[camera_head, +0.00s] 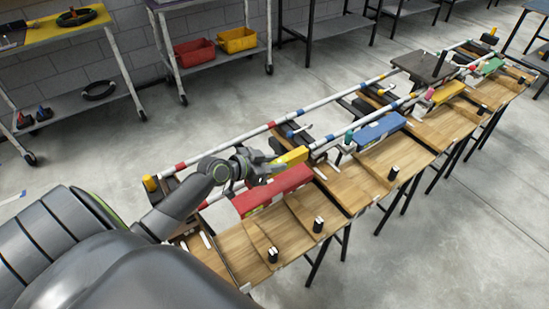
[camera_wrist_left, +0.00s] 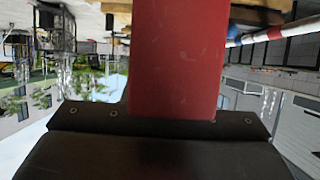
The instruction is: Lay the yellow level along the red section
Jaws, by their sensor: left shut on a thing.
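My left gripper (camera_head: 268,165) is over the near end of the long wooden bench, beside the striped rail. It is shut on a short yellow bar, the yellow level (camera_head: 291,157), which sticks out past the fingers just above the bench. A long red block (camera_head: 272,190) lies on the bench just below and in front of the gripper. In the left wrist view a red surface (camera_wrist_left: 178,55) fills the middle, above my black gripper body; the yellow level cannot be made out there. Whether the level touches the rail or the red block is unclear. My right gripper is not in view.
Striped rails (camera_head: 330,97) run along the bench (camera_head: 335,185) toward the back right. Blue (camera_head: 379,131), yellow (camera_head: 446,92) and green (camera_head: 490,67) blocks lie farther along. Several small black-and-white pieces stand near the front edge. A shelf with red and yellow bins (camera_head: 238,40) stands behind.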

